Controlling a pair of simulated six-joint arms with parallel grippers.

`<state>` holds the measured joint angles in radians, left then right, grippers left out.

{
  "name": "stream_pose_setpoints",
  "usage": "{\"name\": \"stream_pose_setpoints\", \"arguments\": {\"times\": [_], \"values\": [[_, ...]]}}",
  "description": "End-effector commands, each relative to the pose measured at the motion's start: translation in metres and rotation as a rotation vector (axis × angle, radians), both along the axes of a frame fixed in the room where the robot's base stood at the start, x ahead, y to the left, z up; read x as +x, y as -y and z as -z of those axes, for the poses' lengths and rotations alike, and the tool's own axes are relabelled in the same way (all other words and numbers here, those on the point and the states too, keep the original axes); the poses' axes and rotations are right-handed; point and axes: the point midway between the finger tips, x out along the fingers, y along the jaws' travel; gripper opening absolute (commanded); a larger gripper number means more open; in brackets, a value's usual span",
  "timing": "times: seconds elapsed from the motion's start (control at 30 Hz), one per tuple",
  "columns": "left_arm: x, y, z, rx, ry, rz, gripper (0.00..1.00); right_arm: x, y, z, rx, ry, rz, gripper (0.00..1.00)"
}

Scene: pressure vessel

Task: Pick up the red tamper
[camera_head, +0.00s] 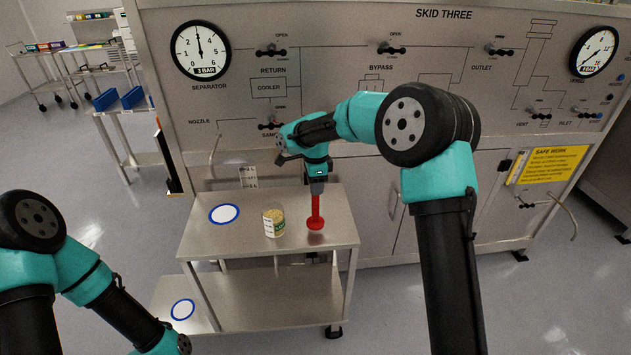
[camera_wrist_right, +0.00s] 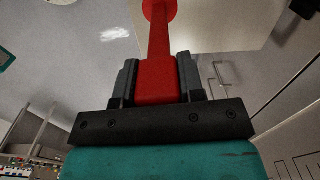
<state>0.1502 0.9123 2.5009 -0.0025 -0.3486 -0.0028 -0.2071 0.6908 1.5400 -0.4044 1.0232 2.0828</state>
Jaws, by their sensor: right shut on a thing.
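The red tamper (camera_head: 316,212) hangs upright below my right gripper (camera_head: 317,185) in the head view, its round foot at the bottom. The foot appears just above the right part of the cart's top, with a dark shadow below it; I cannot tell exactly how big the gap is. In the right wrist view the right gripper (camera_wrist_right: 157,82) is shut on the tamper's thick handle (camera_wrist_right: 156,75), one finger on each side. My left arm shows at the lower left of the head view, but its gripper is not visible.
The steel cart (camera_head: 335,238) carries a labelled jar (camera_head: 273,223) left of the tamper and a blue-ringed white disc (camera_head: 224,214). Another blue-ringed disc (camera_head: 183,309) lies on the lower shelf. The skid panel (camera_head: 330,60) with gauges and valves stands close behind the cart.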

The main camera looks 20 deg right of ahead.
Motion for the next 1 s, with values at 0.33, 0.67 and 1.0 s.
{"name": "stream_pose_setpoints", "arguments": {"times": [0.33,0.67,1.0], "values": [[0.0,0.0,0.0,0.0,0.0,0.0,0.43,-0.072,-0.021,-0.008,0.0,0.0,-0.004,0.0],[0.0,0.0,0.0,0.0,0.0,0.0,0.43,-0.116,-0.033,-0.012,0.0,0.001,-0.001,0.0],[0.0,0.0,0.0,0.0,0.0,0.0,0.43,-0.121,-0.035,-0.012,0.001,0.001,0.0,0.0]]}}
